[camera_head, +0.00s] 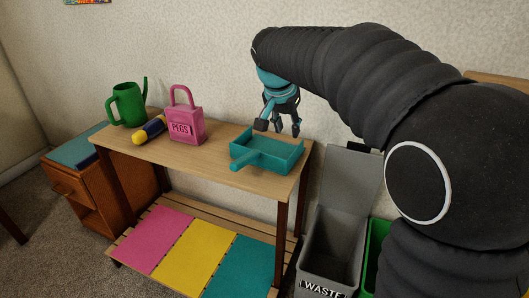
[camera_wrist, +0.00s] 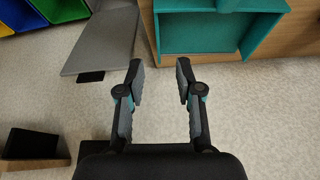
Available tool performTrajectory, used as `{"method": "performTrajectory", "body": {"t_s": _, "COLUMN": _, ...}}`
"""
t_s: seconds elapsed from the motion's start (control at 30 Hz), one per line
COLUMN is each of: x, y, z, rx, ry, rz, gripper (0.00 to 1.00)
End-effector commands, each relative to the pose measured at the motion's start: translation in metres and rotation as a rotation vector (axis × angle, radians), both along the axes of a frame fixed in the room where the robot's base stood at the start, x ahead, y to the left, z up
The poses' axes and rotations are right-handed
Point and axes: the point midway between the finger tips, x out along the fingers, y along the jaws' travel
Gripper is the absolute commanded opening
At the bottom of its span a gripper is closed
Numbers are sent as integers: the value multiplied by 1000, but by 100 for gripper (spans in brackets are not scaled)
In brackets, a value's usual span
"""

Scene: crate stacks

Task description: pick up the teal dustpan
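The teal dustpan (camera_head: 278,154) lies on the right part of the wooden table top, its handle pointing to the front left. It also shows at the top of the wrist view (camera_wrist: 205,34), cut off by the frame edge. My gripper (camera_head: 277,128) is above the dustpan's back edge in the head view. In the wrist view my gripper (camera_wrist: 159,70) has its two fingers wide apart, with nothing between them. The dustpan is beyond the fingertips and apart from them.
On the table (camera_head: 205,168) stand a pink PEGS box (camera_head: 186,128), a yellow and navy cylinder (camera_head: 150,130) and a green watering can (camera_head: 128,106). A grey WASTE bin (camera_head: 330,245) with a raised lid stands right of the table. Coloured mats lie on the lower shelf (camera_head: 192,210).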

Motion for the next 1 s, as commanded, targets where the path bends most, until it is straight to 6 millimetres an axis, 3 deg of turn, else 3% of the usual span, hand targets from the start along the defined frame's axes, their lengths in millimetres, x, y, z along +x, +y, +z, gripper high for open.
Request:
{"method": "performTrajectory", "body": {"t_s": 0.3, "x": 18, "y": -10, "z": -53, "rx": -2, "ry": 4, "rz": 1, "gripper": 35}}
{"method": "performTrajectory", "body": {"t_s": 0.67, "x": 28, "y": -16, "z": -79, "rx": -1, "ry": 3, "rz": 1, "gripper": 35}}
{"method": "performTrajectory", "body": {"t_s": 1.0, "x": 42, "y": -25, "z": -118, "rx": -1, "ry": 4, "rz": 0, "gripper": 35}}
